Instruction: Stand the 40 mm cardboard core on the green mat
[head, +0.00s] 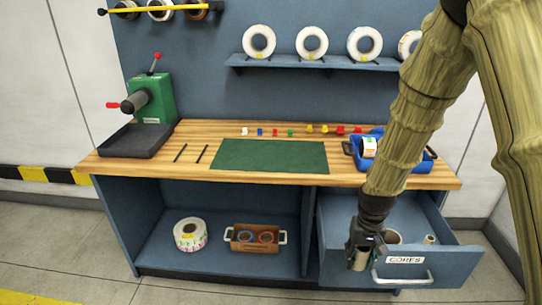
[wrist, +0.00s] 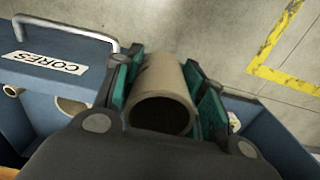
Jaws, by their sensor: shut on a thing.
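My gripper (head: 366,243) is shut on a brown cardboard core (head: 359,260) at the open drawer's left front. In the wrist view the core (wrist: 162,97) sits between the green-padded fingers (wrist: 163,92), its round open end facing the camera. No size mark shows on it. A wider core (head: 393,237) and a narrower one (head: 429,239) stay in the drawer marked CORES (head: 455,265). Whether the held core clears the drawer's rim is hard to tell. The green mat (head: 268,155) lies flat and bare on the wooden worktop.
Small coloured pieces (head: 290,132) line the back of the worktop (head: 200,136) behind the mat. A blue bin (head: 429,165) stands right of the mat, a green press (head: 155,100) to the left. The worktop overhangs the shelf and drawer. Rolls (head: 312,42) sit on a shelf above.

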